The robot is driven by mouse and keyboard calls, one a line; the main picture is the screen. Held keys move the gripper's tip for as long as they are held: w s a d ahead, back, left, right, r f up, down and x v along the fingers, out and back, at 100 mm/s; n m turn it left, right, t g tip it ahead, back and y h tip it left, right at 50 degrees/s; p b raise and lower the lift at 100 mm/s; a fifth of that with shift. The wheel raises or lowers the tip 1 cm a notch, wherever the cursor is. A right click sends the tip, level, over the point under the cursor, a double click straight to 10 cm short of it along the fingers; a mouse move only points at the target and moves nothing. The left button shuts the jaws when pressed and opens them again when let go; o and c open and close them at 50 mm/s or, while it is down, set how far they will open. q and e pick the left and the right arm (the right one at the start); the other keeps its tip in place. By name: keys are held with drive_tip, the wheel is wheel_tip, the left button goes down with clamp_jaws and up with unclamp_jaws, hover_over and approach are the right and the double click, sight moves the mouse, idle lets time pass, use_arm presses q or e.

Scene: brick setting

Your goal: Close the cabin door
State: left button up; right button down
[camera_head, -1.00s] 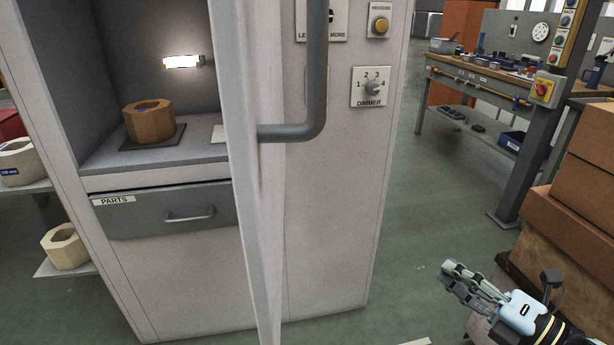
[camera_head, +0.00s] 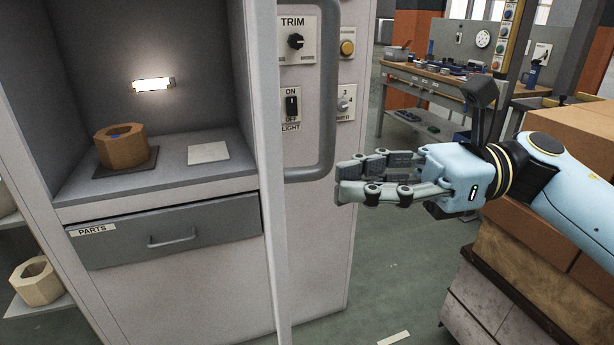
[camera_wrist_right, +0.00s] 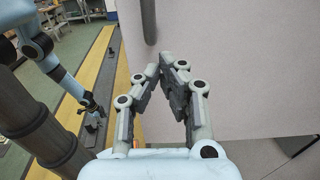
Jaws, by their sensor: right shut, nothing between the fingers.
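The cabin door (camera_head: 258,100) is a pale panel standing open, seen nearly edge-on in the head view. Its grey bar handle (camera_head: 326,90) is on its right-hand face and also shows at the top of the right wrist view (camera_wrist_right: 149,20). The open cabin (camera_head: 200,70) shows to the left of the door. My right gripper (camera_head: 345,180) is shut and empty, just right of and below the handle's lower bend, apparently apart from it. My left gripper (camera_wrist_right: 95,130) shows small in the right wrist view; its jaws are unclear.
Inside the cabin are a brown octagonal block (camera_head: 122,147), a white plate (camera_head: 208,152) and a lit lamp (camera_head: 153,84). A control panel with a TRIM knob (camera_head: 296,41) is behind the handle. Cardboard boxes (camera_head: 560,130) stand at right.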

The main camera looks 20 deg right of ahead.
drive_tip(key=a, duration=0.1)
drive_tip(key=a+p, duration=0.1)
drive_tip(key=a, duration=0.3)
drive_tip(key=shift+w+a+p, duration=0.2)
drive_tip(key=shift+w+p, duration=0.1)
